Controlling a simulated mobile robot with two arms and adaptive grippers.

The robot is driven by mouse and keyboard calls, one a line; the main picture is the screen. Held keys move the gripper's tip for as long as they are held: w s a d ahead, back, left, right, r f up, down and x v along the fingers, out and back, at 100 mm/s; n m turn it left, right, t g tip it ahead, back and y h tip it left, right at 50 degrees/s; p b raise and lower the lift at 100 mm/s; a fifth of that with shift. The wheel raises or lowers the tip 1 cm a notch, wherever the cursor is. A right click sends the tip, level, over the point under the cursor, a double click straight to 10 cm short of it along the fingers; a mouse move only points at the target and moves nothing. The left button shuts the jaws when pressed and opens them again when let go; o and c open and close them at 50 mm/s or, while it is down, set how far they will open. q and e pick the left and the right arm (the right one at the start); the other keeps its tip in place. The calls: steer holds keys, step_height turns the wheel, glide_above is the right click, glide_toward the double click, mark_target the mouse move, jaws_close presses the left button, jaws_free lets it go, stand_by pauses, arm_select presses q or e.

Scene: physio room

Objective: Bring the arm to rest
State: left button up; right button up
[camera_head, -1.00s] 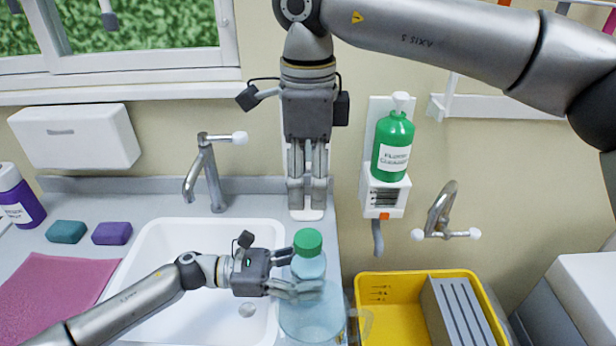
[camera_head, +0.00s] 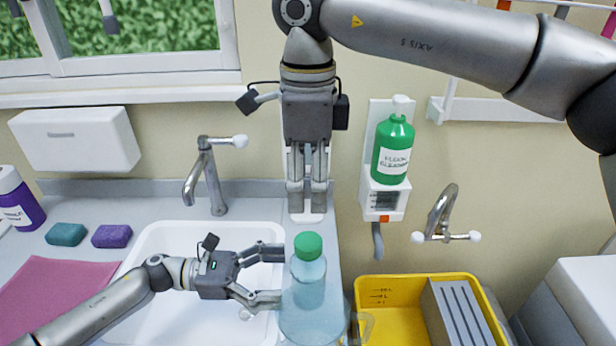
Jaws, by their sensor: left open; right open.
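My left gripper (camera_head: 275,276) is open over the white sink, its fingers pointing right toward a clear bottle with a green cap (camera_head: 307,285). The bottle stands upright at the right edge of the sink; the fingertips are close to its left side, and I cannot tell whether they touch it. My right gripper (camera_head: 308,205) hangs straight down from the upper arm, in front of the wall behind the counter. It is open and empty, with its two fingers close together.
The white sink (camera_head: 165,240) has a tap (camera_head: 210,175) behind it. Two sponges (camera_head: 66,234) and a pink cloth (camera_head: 60,290) lie left. A green floor-cleaner bottle (camera_head: 393,148) sits in a wall dispenser. A yellow bucket (camera_head: 395,284) stands at right under another tap (camera_head: 440,212).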

arm_select(q)
steer(key=shift+a, duration=0.85)
